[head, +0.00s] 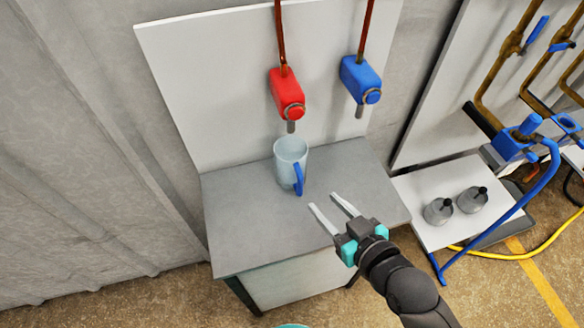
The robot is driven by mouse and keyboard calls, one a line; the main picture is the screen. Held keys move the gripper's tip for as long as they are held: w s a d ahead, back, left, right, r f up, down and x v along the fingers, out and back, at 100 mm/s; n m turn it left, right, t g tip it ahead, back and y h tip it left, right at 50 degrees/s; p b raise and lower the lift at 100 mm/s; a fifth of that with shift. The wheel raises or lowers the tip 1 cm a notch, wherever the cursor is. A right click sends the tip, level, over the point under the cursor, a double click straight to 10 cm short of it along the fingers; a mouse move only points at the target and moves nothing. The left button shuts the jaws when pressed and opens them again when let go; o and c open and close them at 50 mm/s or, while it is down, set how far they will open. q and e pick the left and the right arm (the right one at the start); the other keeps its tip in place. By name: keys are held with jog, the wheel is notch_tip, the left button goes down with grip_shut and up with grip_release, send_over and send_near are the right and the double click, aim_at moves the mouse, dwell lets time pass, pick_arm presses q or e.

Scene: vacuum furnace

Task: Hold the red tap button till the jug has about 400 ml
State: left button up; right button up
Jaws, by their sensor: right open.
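The red tap (286,93) is fixed to a pale upright panel at the end of a brown pipe. Its round red button (297,112) faces forward, and its spout (291,127) points down. The clear jug (290,152) with a blue handle (298,180) stands upright on the grey table, just below the spout. I cannot make out a water level in it. My right gripper (328,207) is open and empty over the front right of the table, to the right of and nearer than the jug, apart from it and the tap. My left gripper is not in view.
A blue tap (361,80) hangs on the same panel to the right. The grey table (240,230) is clear left of the jug. Further right are a white low stand (435,232) with two grey weights, blue pipework (515,145) and a yellow hose (530,250).

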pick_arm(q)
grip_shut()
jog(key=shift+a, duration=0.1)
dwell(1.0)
